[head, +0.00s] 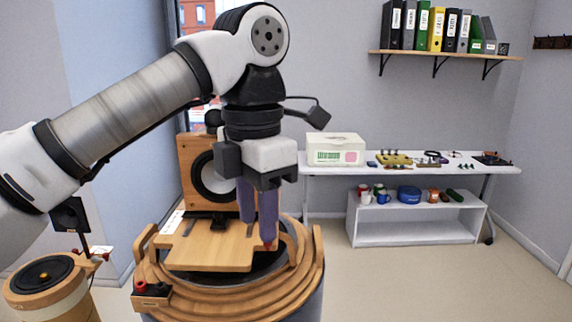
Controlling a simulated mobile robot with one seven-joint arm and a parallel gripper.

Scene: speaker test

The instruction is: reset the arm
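My arm reaches in from the left of the head view and bends down at the elbow. My gripper (258,233) points down over the round wooden stand. Its two purple fingers stand apart, with nothing seen held between them. The fingertips are in front of a wooden speaker box (191,155) with a dark-ringed white cone, and close above a flat wooden board (212,250). Whether the fingertips touch anything cannot be told. My arm and gripper hide part of the speaker box.
The round stepped wooden stand (300,277) has raised handles and red and black knobs. A smaller round speaker unit (42,280) stands at lower left. A white table (330,172) with a box (335,149) and small parts is behind, above a low shelf (412,232). Floor at right is clear.

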